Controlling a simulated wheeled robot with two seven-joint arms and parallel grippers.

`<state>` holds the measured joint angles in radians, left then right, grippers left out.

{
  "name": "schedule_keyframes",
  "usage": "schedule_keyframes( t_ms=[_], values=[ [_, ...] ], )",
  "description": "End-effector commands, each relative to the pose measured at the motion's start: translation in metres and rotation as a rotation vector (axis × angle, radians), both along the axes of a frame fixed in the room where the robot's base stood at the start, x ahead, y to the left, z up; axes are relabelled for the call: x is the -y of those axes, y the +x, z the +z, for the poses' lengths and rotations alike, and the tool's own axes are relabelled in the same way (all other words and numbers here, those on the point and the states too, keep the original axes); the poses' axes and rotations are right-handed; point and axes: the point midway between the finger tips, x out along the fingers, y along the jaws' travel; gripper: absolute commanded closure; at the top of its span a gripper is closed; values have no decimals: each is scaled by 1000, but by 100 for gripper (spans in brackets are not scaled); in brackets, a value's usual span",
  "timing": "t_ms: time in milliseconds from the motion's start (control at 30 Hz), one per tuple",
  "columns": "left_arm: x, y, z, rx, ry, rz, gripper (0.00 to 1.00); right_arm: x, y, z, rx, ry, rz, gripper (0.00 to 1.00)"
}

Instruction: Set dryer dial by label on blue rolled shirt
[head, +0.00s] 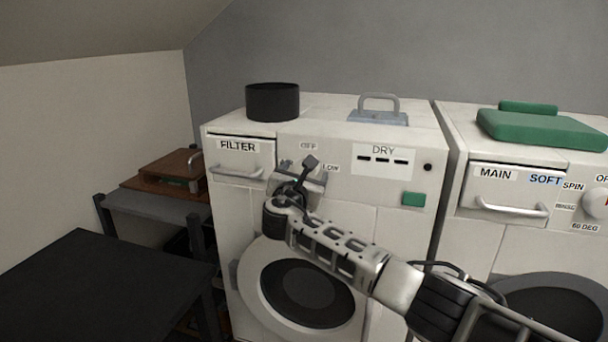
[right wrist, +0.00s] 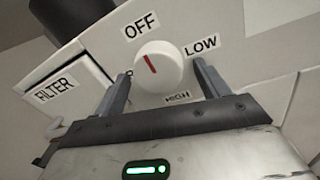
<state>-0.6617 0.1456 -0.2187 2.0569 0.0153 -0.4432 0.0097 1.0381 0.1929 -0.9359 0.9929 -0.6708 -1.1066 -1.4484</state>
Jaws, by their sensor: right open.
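The dryer (head: 390,225) is the white machine with the DRY panel. Its round white dial (right wrist: 158,62) shows in the right wrist view, its red mark tilted slightly left of the OFF label (right wrist: 141,25). The LOW label (right wrist: 201,46) is to the right and the HIGH label (right wrist: 177,98) below; another label at the left is mostly hidden by a finger. My right gripper (head: 302,174) is open, one finger on each side of the dial; contact cannot be told. In the head view it largely covers the dial. No blue rolled shirt and no left gripper are in view.
A filter drawer (head: 238,160) is left of the dial. A black cylinder (head: 272,102) and a blue-grey piece with a handle (head: 378,117) sit on top. A washer (head: 478,235) with green folded items (head: 545,129) stands right; a dark table (head: 95,290) is front left.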

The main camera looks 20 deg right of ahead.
Motion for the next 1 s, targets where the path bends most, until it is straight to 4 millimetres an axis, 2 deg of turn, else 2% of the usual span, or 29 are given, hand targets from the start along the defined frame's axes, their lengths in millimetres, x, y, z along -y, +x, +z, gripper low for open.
schedule_keyframes(
  t_ms=[167, 200, 300, 367, 733, 1000],
  values=[
    [0, 1, 3, 7, -3, 1, 100, 0, 0, 0, 0, 0, 1, 26],
    [0, 1, 3, 7, -3, 1, 100, 0, 0, 0, 0, 0, 1, 29],
    [0, 1, 3, 7, -3, 1, 100, 0, 0, 0, 0, 0, 1, 57],
    [0, 1, 3, 6, -2, 1, 100, 0, 0, 0, 0, 0, 1, 71],
    [-1, 0, -4, 2, 3, -2, 100, -1, 0, -2, 22, 36, 1, 71],
    [1, -1, -17, 4, -16, -2, 100, -2, 0, -5, 117, 176, 3, 71]
  ],
)
